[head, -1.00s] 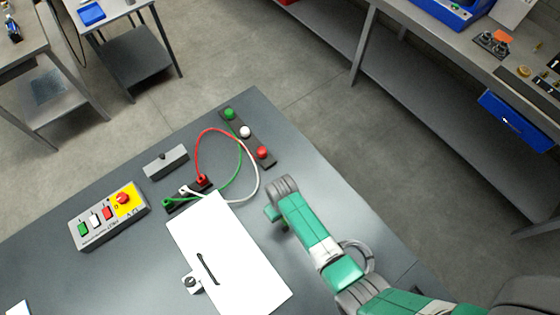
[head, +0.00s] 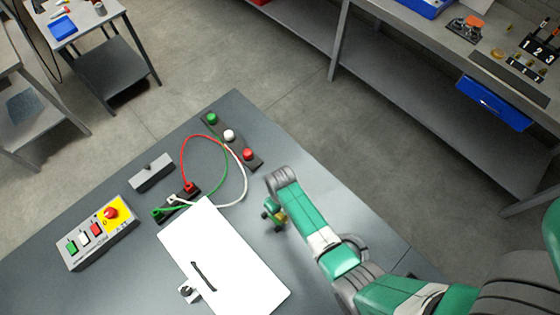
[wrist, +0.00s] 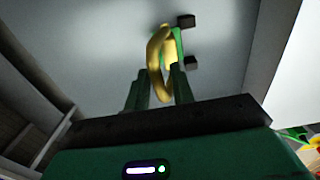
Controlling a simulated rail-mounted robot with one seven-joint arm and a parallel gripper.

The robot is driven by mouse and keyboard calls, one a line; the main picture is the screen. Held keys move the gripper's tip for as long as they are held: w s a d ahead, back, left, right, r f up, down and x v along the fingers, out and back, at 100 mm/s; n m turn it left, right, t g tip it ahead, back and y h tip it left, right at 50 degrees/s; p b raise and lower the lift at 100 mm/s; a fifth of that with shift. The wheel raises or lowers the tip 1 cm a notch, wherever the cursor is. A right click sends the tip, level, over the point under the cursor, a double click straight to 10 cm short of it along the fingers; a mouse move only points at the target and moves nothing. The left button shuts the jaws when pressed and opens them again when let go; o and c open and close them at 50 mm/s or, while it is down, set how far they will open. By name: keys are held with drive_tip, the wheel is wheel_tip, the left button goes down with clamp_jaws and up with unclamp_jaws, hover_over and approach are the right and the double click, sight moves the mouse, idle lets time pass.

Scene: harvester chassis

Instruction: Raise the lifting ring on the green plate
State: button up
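A yellow lifting ring (wrist: 157,62) shows in the wrist view, standing in the gap between the fingers of my gripper (wrist: 160,85). A strip of green behind its right side (wrist: 179,45) looks like part of the green plate. In the head view my gripper (head: 271,212) is low over the right part of the grey table, with a small yellow patch of the ring (head: 282,216) beside it. The fingers are apart and look open. The ring's lower end is close to the right finger; I cannot tell whether they touch. Most of the plate is hidden.
A white board (head: 225,262) with a black slot lies left of my arm. A red, green and white cable loop (head: 222,165) and a lamp strip (head: 230,138) lie beyond it. A button box (head: 97,232) stands at left. Two dark blocks (wrist: 190,63) show near the ring.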

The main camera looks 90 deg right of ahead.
drive_tip(key=shift+o, duration=1.3)
drive_tip(key=shift+r, duration=3.5)
